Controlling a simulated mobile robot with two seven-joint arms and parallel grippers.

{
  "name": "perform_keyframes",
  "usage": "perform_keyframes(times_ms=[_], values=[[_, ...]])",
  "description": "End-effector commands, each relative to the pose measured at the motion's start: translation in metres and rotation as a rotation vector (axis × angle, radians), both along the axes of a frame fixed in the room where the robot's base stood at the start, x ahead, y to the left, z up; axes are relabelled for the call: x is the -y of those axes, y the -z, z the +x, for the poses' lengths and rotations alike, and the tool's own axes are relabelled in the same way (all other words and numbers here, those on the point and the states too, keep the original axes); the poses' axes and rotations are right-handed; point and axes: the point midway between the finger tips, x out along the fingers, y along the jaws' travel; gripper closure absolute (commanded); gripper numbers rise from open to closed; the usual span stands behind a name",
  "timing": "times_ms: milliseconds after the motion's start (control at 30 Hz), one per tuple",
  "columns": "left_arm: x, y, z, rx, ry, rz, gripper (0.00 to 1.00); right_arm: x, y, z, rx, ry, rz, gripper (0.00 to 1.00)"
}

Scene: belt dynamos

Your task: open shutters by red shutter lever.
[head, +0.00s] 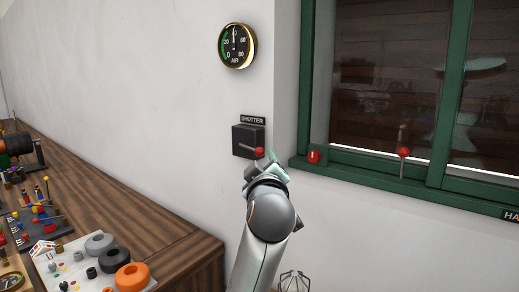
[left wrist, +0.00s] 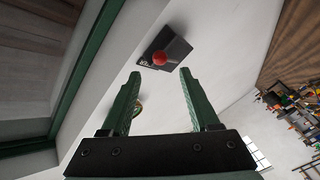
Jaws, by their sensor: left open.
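The red shutter lever ends in a red ball (head: 259,152) on a dark wall box (head: 244,140) under a "SHUTTER" sign (head: 252,119). The lever slopes down to the right. My left gripper (head: 260,162) is just below and in front of the ball, partly hidden by its own wrist. In the left wrist view the green fingers (left wrist: 159,72) are open and empty. The red ball (left wrist: 159,58) shows in line with the gap, near the fingertips; I cannot tell if it touches a finger. My right gripper is not in view.
A green-framed window (head: 297,100) is to the right, with a red knob (head: 314,157) and a red-balled handle (head: 404,153) at its sill. An air gauge (head: 236,45) hangs above the box. A wooden bench (head: 150,225) with several parts stands left.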

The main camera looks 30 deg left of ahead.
Motion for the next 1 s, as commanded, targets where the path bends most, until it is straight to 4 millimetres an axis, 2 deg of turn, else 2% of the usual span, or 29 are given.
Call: perform_keyframes(times_ms=[200, 433, 633, 900, 1000], values=[[-0.03, -0.003, 0.039, -0.004, -0.004, 0.003, 0.38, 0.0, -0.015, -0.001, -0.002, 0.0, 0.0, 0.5], [-0.048, -0.002, 0.066, -0.002, -0.001, 0.002, 0.38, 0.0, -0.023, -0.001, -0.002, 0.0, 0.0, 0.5], [-0.054, 0.0, 0.076, -0.001, 0.001, 0.0, 0.38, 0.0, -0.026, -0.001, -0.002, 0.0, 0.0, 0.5], [-0.055, 0.0, 0.077, 0.0, 0.001, 0.0, 0.38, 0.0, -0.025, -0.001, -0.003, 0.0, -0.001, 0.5], [-0.055, 0.0, 0.077, 0.0, 0.001, 0.0, 0.48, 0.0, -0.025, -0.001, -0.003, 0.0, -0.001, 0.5]])
